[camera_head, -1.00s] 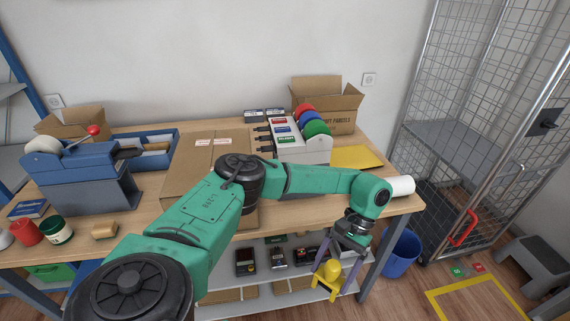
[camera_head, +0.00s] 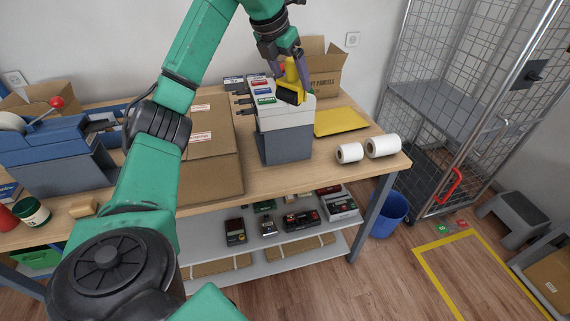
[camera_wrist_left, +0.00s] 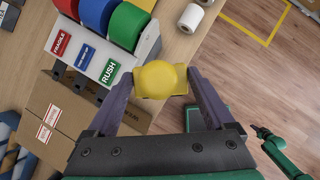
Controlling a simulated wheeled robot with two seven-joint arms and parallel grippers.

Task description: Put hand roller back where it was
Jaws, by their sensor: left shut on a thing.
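The hand roller (camera_head: 291,76), yellow with a black lower part, is in my left gripper (camera_head: 289,60). The gripper is shut on it and holds it upright at the label dispenser (camera_head: 285,123). The roller covers part of the dispenser's coloured rolls in the head view. I cannot tell whether it touches the dispenser. In the left wrist view the roller (camera_wrist_left: 160,78) sits between the two purple fingers, with the dispenser's red, blue and green rolls beyond it on the left. My right gripper (camera_wrist_left: 265,133) is small and dark at the right of the wrist view; its jaws are unclear.
A large flat carton (camera_head: 212,165) lies left of the dispenser. A yellow envelope (camera_head: 340,122) and two white paper rolls (camera_head: 383,147) lie to its right. An open carton (camera_head: 325,75) stands behind. The lower shelf (camera_head: 270,258) holds several small devices.

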